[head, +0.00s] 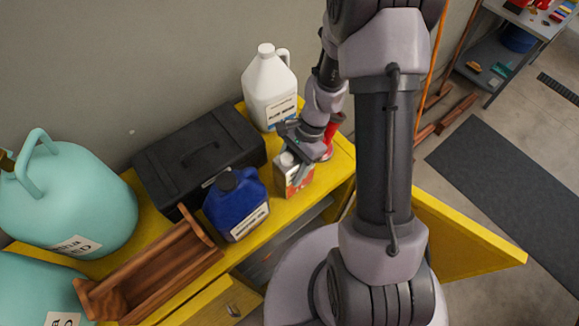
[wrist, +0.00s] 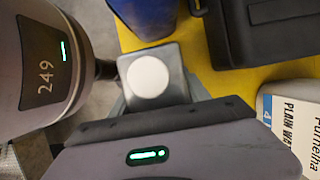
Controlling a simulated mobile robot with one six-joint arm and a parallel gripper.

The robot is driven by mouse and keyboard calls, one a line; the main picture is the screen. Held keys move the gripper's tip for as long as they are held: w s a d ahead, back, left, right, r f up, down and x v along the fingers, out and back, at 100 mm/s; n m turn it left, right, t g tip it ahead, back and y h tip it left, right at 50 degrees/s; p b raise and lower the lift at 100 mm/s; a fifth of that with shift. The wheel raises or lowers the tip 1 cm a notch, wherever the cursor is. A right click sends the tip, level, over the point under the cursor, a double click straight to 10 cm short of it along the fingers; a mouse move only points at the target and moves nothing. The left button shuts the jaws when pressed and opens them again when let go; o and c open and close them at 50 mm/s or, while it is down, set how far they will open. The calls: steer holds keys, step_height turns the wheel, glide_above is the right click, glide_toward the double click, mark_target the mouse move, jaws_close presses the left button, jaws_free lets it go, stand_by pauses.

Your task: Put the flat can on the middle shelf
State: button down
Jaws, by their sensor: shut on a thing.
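The flat can (head: 294,178) is a small boxy tin with a grey and red side and a white cap. It is upright at the front edge of the yellow cabinet top (head: 184,268); I cannot tell whether it touches the top. My gripper (head: 297,158) is shut on it from above. In the wrist view the flat can's grey top and round white cap (wrist: 148,77) show just beyond my gripper (wrist: 155,107). Grey shelving (head: 285,243) shows inside the open cabinet front. I cannot tell which level is the middle shelf, as my arm and the top hide much of it.
A blue jug (head: 236,203), black toolbox (head: 198,153), white jug (head: 269,88) and wooden tote (head: 150,268) crowd the top. A red object (head: 334,126) is partly hidden behind my gripper. Teal tanks (head: 70,195) stand left. A yellow door (head: 465,243) stands open at right.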

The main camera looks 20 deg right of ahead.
steer(key=shift+s+f, duration=0.1)
steer(key=shift+f, duration=0.05)
steer(key=c, duration=0.5)
jaws_free()
